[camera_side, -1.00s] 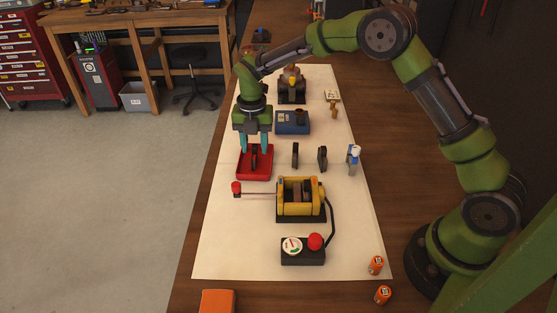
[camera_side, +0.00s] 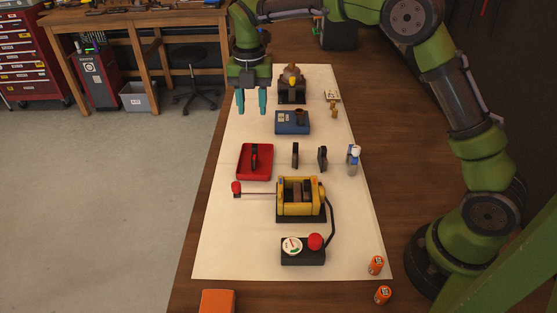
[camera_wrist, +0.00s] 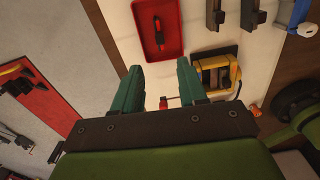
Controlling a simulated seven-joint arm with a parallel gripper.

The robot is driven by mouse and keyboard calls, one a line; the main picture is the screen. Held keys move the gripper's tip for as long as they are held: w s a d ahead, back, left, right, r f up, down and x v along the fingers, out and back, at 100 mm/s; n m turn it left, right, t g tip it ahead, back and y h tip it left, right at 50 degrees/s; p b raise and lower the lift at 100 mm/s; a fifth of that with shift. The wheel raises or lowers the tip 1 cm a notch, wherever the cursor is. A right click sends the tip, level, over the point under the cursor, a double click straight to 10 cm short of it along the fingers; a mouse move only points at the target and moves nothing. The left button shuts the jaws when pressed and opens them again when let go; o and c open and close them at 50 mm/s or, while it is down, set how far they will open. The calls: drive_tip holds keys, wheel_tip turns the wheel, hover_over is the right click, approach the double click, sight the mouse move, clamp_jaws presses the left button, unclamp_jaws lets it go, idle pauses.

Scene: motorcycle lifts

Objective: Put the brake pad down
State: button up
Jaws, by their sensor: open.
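A dark brake pad (camera_side: 254,158) lies inside the red tray (camera_side: 265,168) on the white sheet. In the wrist view, the same pad (camera_wrist: 158,32) shows in the red tray (camera_wrist: 174,42), above my fingertips in the picture. My gripper (camera_side: 252,108) is raised clear of the tray, farther up the picture. Its two teal fingers are apart with nothing between them; they also show apart in the wrist view (camera_wrist: 158,72). Two more dark pads, a left one (camera_side: 295,155) and a right one (camera_side: 322,158), stand to the right of the tray.
A yellow fixture (camera_side: 300,210) with a red-knobbed lever stands below the tray, with a gauge and red-button box (camera_side: 302,258) in front. A blue box (camera_side: 292,127) and a dark stand (camera_side: 291,93) are behind. A blue-white bottle (camera_side: 353,160) stands right.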

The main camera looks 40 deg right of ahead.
drive_tip(key=s+d+r+m+t+y, duration=0.1)
drive_tip(key=s+r+m+t, duration=0.1)
drive_tip(key=s+r+m, duration=0.55)
drive_tip(key=s+d+r+m+t, duration=0.2)
drive_tip(key=s+r+m+t, duration=0.1)
drive_tip(key=s+m, duration=0.9)
drive_tip(key=s+f+m+t+y, duration=0.1)
drive_tip(key=s+f+m+t, duration=0.1)
drive_tip(key=s+m, duration=0.5)
drive_tip(key=m, duration=0.4)
drive_tip(key=shift+s+d+f, duration=0.15)
drive_tip(key=shift+s+f, duration=0.15)
drive_tip(key=shift+s, duration=0.1)
